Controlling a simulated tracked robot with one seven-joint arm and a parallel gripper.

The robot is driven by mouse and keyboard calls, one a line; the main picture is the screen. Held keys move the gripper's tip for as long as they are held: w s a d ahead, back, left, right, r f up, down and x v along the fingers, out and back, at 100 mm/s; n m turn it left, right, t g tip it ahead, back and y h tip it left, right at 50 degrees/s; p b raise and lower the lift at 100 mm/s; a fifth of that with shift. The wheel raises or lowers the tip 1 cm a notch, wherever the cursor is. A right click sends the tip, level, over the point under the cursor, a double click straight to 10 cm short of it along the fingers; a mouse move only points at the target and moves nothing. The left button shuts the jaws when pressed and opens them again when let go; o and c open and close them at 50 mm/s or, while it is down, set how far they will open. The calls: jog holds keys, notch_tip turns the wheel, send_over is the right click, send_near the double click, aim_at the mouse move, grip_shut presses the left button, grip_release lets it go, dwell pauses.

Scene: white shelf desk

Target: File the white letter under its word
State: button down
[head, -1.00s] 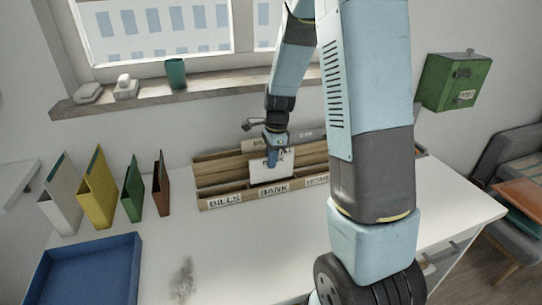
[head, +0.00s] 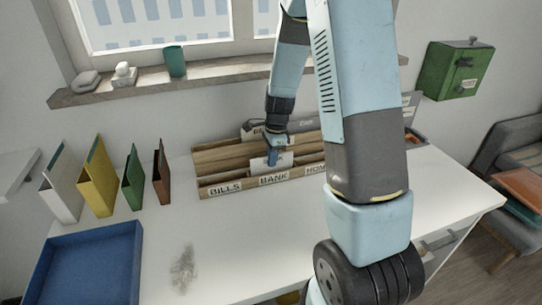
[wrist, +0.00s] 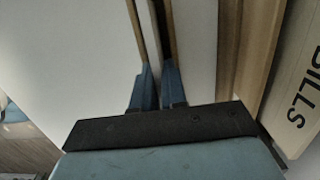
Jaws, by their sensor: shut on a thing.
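The wooden letter rack (head: 218,169) stands at the back of the desk. Its front labels read BILLS (head: 225,188), BANK (head: 273,179) and HOME (head: 316,168). The white letter (head: 286,163) is upright behind the BANK label, its lower part hidden by the rack's front board. My gripper (head: 272,160) is shut on the letter from above. The writing on the letter is too small and covered to read. In the wrist view my fingertips (wrist: 157,92) pinch a thin edge-on sheet, and the BILLS label (wrist: 303,100) shows at the right.
White, yellow, green and brown folders (head: 97,185) stand at the left of the desk. A blue tray (head: 90,235) lies in front of them. A green post box (head: 455,70) hangs on the wall at the right. The desk's front middle is clear apart from a grey smudge.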

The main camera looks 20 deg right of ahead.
jog(key=shift+f, duration=0.1)
jog(key=c, duration=1.1)
grip_release()
notch_tip(320, 180, up, 14)
jog(key=d, duration=0.1)
jog(key=shift+d+f, duration=0.15)
jog(key=shift+d, duration=0.15)
